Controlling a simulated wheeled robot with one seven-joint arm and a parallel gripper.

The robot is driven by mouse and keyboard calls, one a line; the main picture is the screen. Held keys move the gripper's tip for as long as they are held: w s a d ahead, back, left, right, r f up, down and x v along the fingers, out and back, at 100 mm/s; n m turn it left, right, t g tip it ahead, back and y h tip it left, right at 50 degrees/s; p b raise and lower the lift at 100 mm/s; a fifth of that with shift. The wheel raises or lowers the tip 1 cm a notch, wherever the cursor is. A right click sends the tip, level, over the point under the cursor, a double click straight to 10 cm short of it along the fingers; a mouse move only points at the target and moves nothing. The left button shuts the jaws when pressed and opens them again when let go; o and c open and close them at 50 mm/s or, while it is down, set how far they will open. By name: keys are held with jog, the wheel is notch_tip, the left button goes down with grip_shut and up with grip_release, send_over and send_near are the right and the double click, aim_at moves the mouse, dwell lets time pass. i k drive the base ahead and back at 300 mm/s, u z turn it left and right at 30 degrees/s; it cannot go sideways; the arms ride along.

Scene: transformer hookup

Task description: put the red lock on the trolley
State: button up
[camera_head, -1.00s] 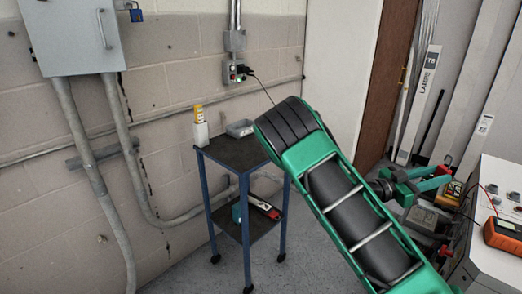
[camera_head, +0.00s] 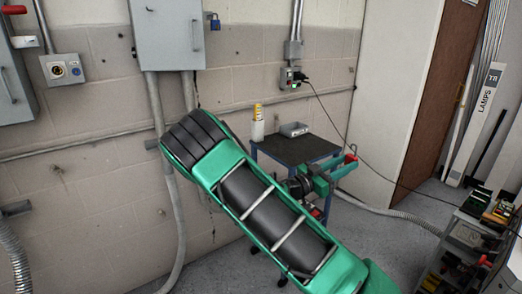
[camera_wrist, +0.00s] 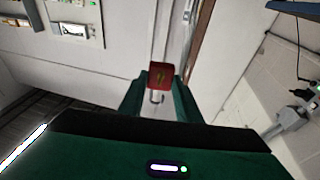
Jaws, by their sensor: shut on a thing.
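The red lock (camera_wrist: 160,75) is held between the green fingers of my gripper (camera_wrist: 159,84) in the wrist view, its metal shackle showing below the body. In the head view my gripper (camera_head: 338,167) is at the right side of the trolley, and a small red part of the lock (camera_head: 350,158) shows at its fingertips. The trolley (camera_head: 312,148) has a dark top and blue legs and stands against the wall. My arm and gripper hide much of its front and lower shelf. I cannot tell the height of the lock over the top.
On the trolley top stand a white holder with a yellow item (camera_head: 257,125) and a grey tray (camera_head: 293,129). A black cable (camera_head: 330,118) hangs from the wall socket (camera_head: 292,77). A cart with tools (camera_head: 470,235) stands at the right. A blue padlock (camera_head: 213,21) hangs on the wall cabinet.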

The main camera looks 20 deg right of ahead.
aim_at(289, 155)
jog(key=u, duration=0.35)
jog(key=i, duration=1)
jog(key=z, duration=0.05)
